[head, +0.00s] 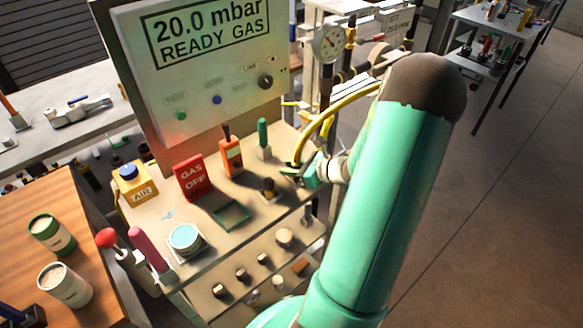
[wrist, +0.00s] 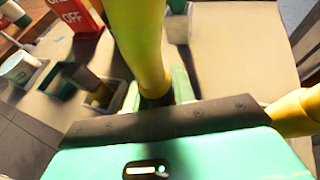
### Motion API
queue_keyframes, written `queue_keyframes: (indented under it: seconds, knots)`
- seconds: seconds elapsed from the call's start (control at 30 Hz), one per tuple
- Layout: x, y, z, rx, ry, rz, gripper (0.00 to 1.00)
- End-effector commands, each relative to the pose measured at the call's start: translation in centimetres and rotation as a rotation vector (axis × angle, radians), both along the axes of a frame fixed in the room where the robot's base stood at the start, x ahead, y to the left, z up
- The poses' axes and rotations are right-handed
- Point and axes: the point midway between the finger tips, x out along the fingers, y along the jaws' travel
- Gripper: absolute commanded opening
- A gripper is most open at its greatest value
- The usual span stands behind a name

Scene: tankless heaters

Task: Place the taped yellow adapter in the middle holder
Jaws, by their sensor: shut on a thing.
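My gripper (head: 303,172) is above the right part of the bench top. In the wrist view its green fingers (wrist: 157,90) are shut on a yellow tube-like piece, which I take for the yellow adapter (wrist: 143,45). Its dark end sits between the fingers. In the head view a curved yellow length (head: 330,112) with a dark band rises from the gripper. A small holder (head: 268,196) with a dark, yellowish piece stands left of the gripper. Another holder (head: 264,153) holds a green-handled tool. I cannot tell which is the middle holder.
A red GAS OFF sign (head: 192,178), an orange meter (head: 231,156), a yellow AIR box (head: 135,186) and a teal-topped cup (head: 185,240) stand on the bench. A green square frame (head: 231,215) is empty. A gauge (head: 330,42) and pipes are behind the arm.

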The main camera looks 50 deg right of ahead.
Motion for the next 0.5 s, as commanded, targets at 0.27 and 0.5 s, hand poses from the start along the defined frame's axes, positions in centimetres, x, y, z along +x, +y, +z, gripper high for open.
queue_keyframes:
  seconds: [0.27,0.5]
  knots:
    - [-0.01,-0.02,-0.21,0.001,-0.001,0.0,0.0]
    - [-0.02,-0.03,-0.2,0.0,0.0,0.0,0.47]
